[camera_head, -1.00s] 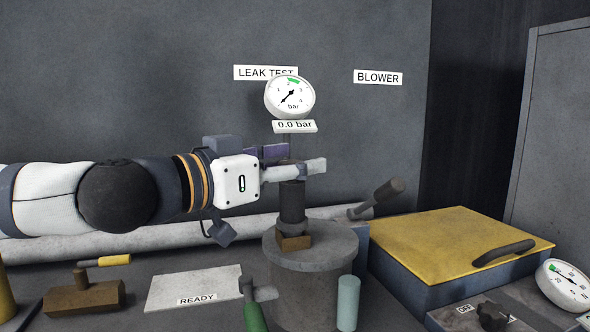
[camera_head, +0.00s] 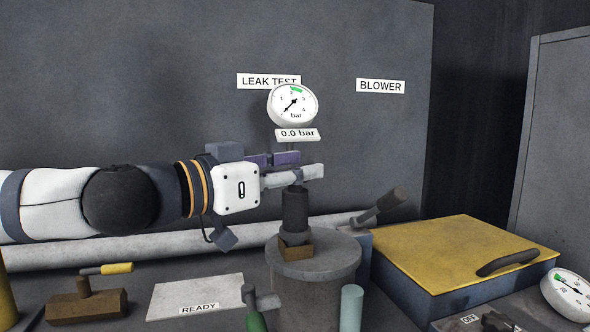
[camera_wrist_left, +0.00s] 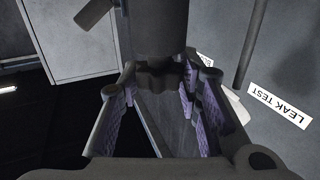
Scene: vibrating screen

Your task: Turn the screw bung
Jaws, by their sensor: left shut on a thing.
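A dark upright cylinder (camera_head: 295,210) stands above a brown square-edged block (camera_head: 296,250) on top of a round grey drum (camera_head: 313,285). I cannot tell which of these parts is the screw bung. My left gripper (camera_head: 298,178) reaches in from the left, level, and is shut on the upper end of the cylinder. In the left wrist view the cylinder (camera_wrist_left: 160,30) comes down between the purple-lined fingers (camera_wrist_left: 160,95). The gauge (camera_head: 293,104) behind has its needle low, and the label (camera_head: 297,135) reads 0.0 bar. My right gripper is not in view.
A grey lever with a dark grip (camera_head: 385,203) sticks up right of the drum. A yellow-lidded box (camera_head: 455,255) stands right.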

